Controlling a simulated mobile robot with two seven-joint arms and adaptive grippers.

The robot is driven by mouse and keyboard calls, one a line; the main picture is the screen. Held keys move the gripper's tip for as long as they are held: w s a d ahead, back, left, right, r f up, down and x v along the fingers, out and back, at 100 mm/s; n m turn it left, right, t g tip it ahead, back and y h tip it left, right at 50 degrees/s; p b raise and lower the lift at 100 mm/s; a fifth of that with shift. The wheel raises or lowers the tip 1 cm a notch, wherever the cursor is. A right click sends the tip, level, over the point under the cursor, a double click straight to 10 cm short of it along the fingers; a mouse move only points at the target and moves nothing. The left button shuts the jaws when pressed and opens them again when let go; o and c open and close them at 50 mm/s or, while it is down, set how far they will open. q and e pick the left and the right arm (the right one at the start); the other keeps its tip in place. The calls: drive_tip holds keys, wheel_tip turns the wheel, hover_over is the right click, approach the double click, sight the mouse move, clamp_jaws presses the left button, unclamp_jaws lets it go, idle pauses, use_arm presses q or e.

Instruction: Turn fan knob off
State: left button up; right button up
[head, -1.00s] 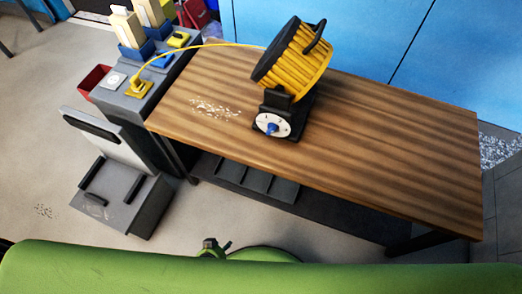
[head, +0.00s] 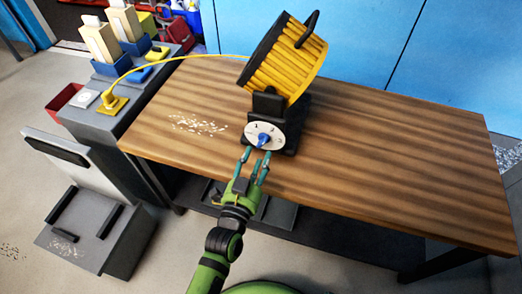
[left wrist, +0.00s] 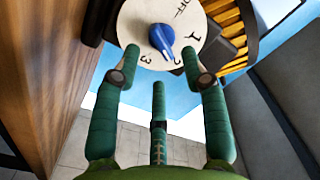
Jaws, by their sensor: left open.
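The fan (head: 284,62) is a yellow and black drum on a dark base, standing on the wooden table. Its blue knob (head: 263,141) sits on a white round dial (head: 277,139) on the base's front. In the left wrist view the blue knob (left wrist: 162,40) is close ahead, with OFF, 1 and 3 readable on the dial (left wrist: 140,20). The knob's narrow end points down and slightly right, between the 1 and the 3. My left gripper (head: 256,157) is open just in front of the dial, its fingers apart on either side below the knob. My right gripper is not seen.
The wooden table (head: 400,150) is mostly clear, with pale debris (head: 198,124) left of the fan. A yellow cord runs from the fan to a yellow plug (head: 112,102) on the grey cabinet (head: 85,122) at left. Blue panels (head: 430,60) stand behind.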

sight(263, 141)
use_arm(q)
drive_tip(key=shift+x, duration=1.9)
drive_tip(key=shift+f, duration=0.1)
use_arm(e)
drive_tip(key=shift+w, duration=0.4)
use_arm(q)
clamp_jaws()
